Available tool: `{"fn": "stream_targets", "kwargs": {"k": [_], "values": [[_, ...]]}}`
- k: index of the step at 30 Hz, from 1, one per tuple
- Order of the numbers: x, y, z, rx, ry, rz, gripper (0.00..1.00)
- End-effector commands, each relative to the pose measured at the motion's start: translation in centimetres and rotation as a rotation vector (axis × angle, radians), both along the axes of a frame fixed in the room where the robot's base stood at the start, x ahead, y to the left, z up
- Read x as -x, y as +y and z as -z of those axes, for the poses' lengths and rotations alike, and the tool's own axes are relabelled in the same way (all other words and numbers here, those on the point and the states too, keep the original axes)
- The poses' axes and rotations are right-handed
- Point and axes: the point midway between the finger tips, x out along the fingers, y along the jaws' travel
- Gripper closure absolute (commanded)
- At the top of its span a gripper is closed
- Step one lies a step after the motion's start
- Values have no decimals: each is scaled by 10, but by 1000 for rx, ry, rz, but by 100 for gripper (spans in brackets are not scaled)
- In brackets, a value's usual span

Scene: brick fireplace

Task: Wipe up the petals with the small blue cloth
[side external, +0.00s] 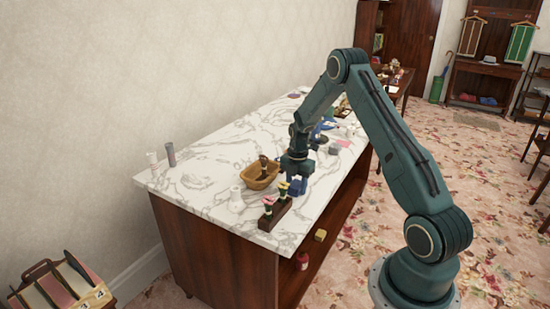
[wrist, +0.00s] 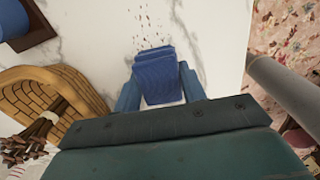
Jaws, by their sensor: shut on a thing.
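My gripper (wrist: 162,92) points down at the marble tabletop and is shut on the small blue cloth (wrist: 157,72), which shows as a folded blue pad between the fingers in the wrist view. In the side external view the blue cloth (side external: 297,186) shows low under my gripper (side external: 295,176), near the counter's front edge. The petals (wrist: 148,28) are small reddish-brown flecks scattered on the marble just beyond the cloth in the wrist view. I cannot tell whether the cloth touches the marble. The petals are too small to make out in the side external view.
A wicker basket (wrist: 50,88) with a bundle of brown sticks stands close left of my gripper. A dark wooden rack (side external: 275,213) with stamp-like items and a white jar (side external: 236,193) stand nearer the counter's end. The counter's edge (wrist: 246,50) lies to the right in the wrist view.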

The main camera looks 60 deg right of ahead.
Motion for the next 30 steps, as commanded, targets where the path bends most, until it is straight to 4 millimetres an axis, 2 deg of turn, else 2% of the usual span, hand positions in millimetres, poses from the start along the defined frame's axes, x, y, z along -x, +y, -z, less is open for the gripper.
{"fn": "stream_targets", "kwargs": {"k": [1, 3, 5, 21, 30], "values": [[0, 6, 0, -3, 2, -4, 80], [0, 5, -4, -2, 1, -2, 80], [0, 5, -22, 1, -3, -1, 80], [0, 4, -68, 1, -2, 0, 80], [0, 4, -81, 0, 0, 0, 80]]}}
